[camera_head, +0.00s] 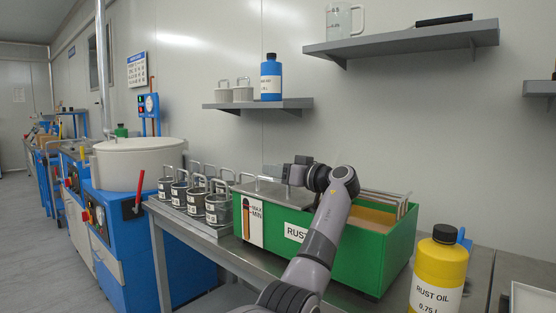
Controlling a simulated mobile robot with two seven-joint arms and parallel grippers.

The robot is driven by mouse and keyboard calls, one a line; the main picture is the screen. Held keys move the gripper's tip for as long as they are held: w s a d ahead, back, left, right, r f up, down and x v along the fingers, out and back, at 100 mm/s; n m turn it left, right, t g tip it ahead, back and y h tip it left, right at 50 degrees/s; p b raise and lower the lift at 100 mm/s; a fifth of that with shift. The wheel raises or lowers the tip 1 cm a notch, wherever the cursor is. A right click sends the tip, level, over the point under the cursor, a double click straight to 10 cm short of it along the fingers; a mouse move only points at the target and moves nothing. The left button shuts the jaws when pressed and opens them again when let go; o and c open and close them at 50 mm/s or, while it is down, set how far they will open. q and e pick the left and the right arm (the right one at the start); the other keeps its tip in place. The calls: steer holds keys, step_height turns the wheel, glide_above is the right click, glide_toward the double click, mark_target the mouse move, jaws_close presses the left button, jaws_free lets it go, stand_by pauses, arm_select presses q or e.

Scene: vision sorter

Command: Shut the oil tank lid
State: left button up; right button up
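The green oil tank (345,260), with a partly hidden "RUST" label, stands on the grey bench. A grey lid plate (277,193) with a bar handle (256,177) lies over its left part. The right part is uncovered, with brownish oil (372,217) showing and several thin frames (395,205) at the right end. My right gripper is not in view.
A yellow rust oil bottle (439,272) stands right of the tank. Several metal cans with handles (218,205) stand left on a tray. A blue machine with a round white top (137,165) is further left. Wall shelves (400,43) hang above.

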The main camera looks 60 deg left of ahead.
arm_select(q)
step_height(320, 180, up, 20)
steer(key=p, duration=0.4)
steer(key=shift+p, duration=0.4)
